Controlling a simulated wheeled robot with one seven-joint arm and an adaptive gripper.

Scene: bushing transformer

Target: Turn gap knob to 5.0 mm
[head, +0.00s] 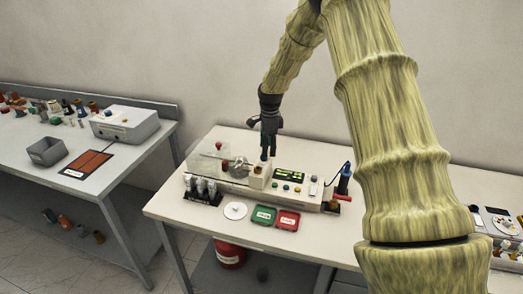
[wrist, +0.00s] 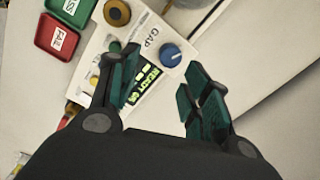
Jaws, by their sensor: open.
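The blue gap knob (wrist: 171,55) has a pale pointer mark and sits on a white panel beside the printed word GAP. Its setting cannot be read. A small display (wrist: 146,84) near it shows READY in yellow-green. My gripper (wrist: 159,62) is open and empty, with one finger on each side of the knob in the picture; contact is not visible. In the head view my gripper (head: 268,132) points down over the test machine (head: 258,183). A blue spot just under the fingers may be the knob.
A green tray (head: 263,215) and a red tray (head: 288,220) lie in front of the machine, with a white disc (head: 235,211) to their left. Dark-based cylinders (head: 202,190) stand at its left end. A blue-red tool (head: 344,179) stands upright at its right.

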